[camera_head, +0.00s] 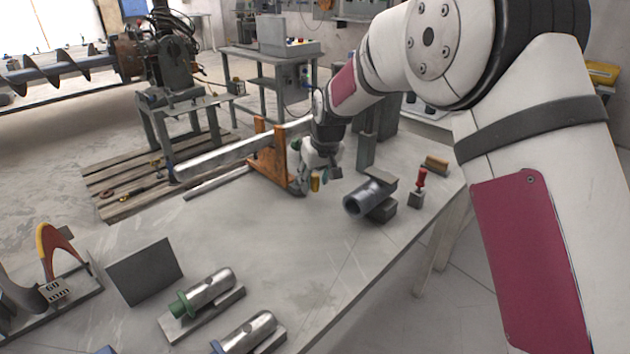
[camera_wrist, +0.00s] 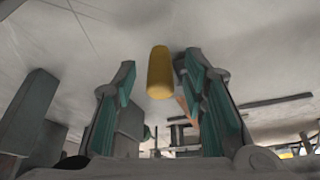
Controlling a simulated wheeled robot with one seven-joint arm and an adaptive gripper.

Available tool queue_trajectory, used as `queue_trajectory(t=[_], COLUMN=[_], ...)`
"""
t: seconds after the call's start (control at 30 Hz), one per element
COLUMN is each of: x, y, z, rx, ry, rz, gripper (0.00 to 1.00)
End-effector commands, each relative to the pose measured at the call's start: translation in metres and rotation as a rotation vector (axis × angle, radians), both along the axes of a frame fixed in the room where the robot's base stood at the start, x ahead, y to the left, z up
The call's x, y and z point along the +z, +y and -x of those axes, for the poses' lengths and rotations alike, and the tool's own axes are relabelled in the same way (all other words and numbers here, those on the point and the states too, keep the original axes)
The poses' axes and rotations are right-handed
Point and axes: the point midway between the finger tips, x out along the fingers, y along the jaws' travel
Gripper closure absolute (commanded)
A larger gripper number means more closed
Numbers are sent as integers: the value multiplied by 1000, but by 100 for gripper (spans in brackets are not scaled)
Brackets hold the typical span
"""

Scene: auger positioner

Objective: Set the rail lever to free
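The yellow grip of what looks like the rail lever (camera_head: 315,183) stands beside the orange bracket (camera_head: 267,160) on the bench. The bracket carries a long metal rail (camera_head: 215,158). In the wrist view the yellow grip (camera_wrist: 160,73) appears between my gripper's two fingers, with a visible gap on each side. My gripper (camera_wrist: 157,82) is open, and nothing is clamped in it. In the head view my gripper (camera_head: 307,181) hangs low at the lever, in front of the bracket. The lever's base and pivot are hidden, and I cannot read its setting.
A grey pipe (camera_head: 367,197) on a block and a red-handled tool (camera_head: 420,184) lie right of my gripper. Two metal cylinders (camera_head: 210,288) (camera_head: 248,332) on plates and a grey plate (camera_head: 145,270) stand at the front left. The middle of the bench (camera_head: 270,235) is clear.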

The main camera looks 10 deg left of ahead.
Motion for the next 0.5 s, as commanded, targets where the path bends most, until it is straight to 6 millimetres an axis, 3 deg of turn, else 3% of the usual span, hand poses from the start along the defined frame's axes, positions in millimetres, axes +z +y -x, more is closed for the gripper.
queue_trajectory(t=[0.33, 0.5], x=[-3, -3], y=[1, 1], z=[-1, -1], rx=[0, 0], ry=[-1, 0], rz=[0, 0], gripper=[61, 100])
